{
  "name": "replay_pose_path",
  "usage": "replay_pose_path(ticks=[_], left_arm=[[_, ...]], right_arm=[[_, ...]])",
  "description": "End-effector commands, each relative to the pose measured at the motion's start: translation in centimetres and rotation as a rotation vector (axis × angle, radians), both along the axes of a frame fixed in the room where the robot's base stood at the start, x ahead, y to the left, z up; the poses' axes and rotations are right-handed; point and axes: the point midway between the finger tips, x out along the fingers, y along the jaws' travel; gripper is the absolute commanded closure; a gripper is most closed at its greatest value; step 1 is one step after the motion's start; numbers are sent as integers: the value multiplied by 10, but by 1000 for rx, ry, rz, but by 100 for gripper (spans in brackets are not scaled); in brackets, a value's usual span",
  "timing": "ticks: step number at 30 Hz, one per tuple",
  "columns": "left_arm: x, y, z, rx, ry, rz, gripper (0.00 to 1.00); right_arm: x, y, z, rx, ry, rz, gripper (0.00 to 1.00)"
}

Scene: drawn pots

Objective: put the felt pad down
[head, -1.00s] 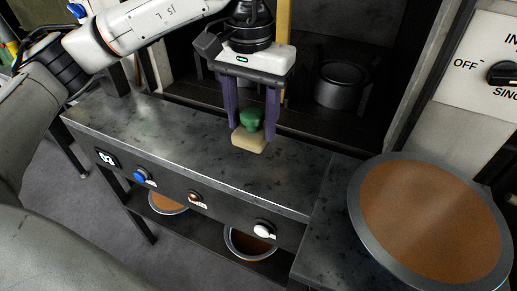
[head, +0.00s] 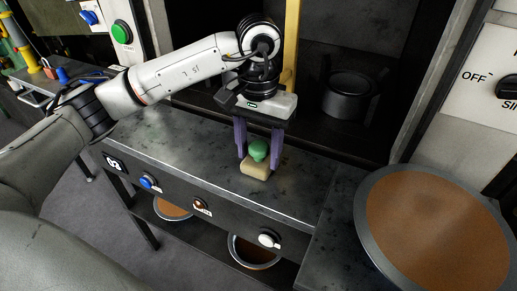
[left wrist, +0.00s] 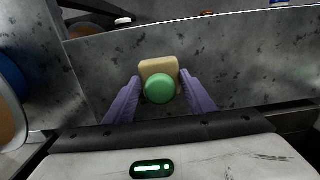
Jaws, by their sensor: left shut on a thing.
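The felt pad is a beige block (head: 255,171) with a green knob (head: 258,150) on top. My left gripper (head: 259,153) has its purple fingers shut on the knob, one on each side. The pad is level over the dark speckled metal bench top (head: 190,142); I cannot tell whether its underside touches the metal. The left wrist view shows the green knob (left wrist: 159,88) between the fingers and the beige pad (left wrist: 158,66) beyond it, over the bench. The pad's underside is hidden. My right gripper is not in view.
A large brown round pan with a grey rim (head: 424,228) stands at the right. A dark pot (head: 348,95) stands in the recess behind. The bench front carries a blue knob (head: 148,181) and a white knob (head: 269,239). The bench top left of the pad is clear.

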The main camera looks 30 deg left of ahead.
Motion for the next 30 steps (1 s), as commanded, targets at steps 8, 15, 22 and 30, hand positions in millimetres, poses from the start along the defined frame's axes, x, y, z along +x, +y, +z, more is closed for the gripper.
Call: replay_pose_path(ticks=[8, 15, 22, 30], left_arm=[[0, 0, -5, 0, -1, 0, 76], [0, 0, -2, 0, -1, 1, 31], [0, 0, 2, 0, -1, 1, 31], [1, -1, 46, -2, -6, 1, 31]], right_arm=[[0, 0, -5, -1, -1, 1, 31], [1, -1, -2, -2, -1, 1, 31], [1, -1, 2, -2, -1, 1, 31], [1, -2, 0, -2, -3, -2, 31]])
